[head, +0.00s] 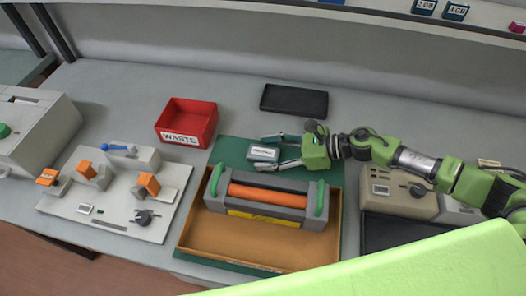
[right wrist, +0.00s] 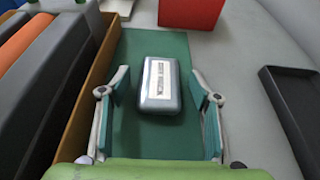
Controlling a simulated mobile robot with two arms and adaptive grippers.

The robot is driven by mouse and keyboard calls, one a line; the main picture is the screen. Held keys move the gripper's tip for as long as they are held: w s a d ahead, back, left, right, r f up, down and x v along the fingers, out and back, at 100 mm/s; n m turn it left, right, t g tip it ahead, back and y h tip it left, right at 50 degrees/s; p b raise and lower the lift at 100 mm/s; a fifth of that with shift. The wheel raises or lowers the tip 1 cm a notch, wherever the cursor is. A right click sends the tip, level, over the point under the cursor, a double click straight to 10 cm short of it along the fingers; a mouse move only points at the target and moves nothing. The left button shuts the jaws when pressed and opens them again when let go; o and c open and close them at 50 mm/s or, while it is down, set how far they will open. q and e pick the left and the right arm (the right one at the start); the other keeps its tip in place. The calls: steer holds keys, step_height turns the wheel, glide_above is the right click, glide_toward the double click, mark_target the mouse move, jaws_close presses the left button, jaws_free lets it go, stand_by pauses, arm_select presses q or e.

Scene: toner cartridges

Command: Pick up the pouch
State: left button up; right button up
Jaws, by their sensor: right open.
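The pouch (head: 264,154) is a small grey block with rounded edges and a white printed label. It lies on the green mat (head: 232,150), behind the tray. In the right wrist view the pouch (right wrist: 160,86) is near the middle, just ahead of and between the fingers. My right gripper (head: 279,151) is open, and its fingers point left on both sides of the pouch. In the right wrist view both fingers of the gripper (right wrist: 161,105) stand well apart, with gaps to the pouch. My left gripper is not in view.
A brown tray (head: 190,247) holds a grey cartridge with an orange roller (head: 266,194) and green handles. A red WASTE bin (head: 187,121) stands at the back left, and a black tray (head: 294,100) behind my gripper. A grey fixture board (head: 110,205) lies left.

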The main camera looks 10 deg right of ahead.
mark_target(269, 152)
steer(key=c, duration=1.1)
steer(key=shift+c, duration=0.2)
steer(key=shift+d+r, duration=0.1)
steer(key=shift+r, duration=0.05)
steer(key=shift+r, duration=0.25)
step_height(269, 152, up, 2)
steer(key=shift+r+b, duration=0.25)
steer(key=shift+b, duration=0.2)
steer(key=s+a+r+p, duration=0.1)
steer(key=s+r, duration=0.2)
steer(key=s, duration=0.1)
steer(key=s+a+r+p, duration=0.1)
steer(key=s+r, duration=0.2)
steer(key=s, duration=0.1)
steer(key=s+a+r+p, duration=0.1)
steer(key=s+a+r, duration=0.1)
steer(key=s+r, duration=0.1)
steer(key=shift+s+a+r, duration=0.1)
steer(key=shift+s+r, duration=0.15)
steer(key=shift+s, duration=0.2)
steer(key=shift+s+a+r+p, duration=0.15)
steer(key=shift+s+a+p, duration=0.05)
steer(key=shift+s+p, duration=0.45)
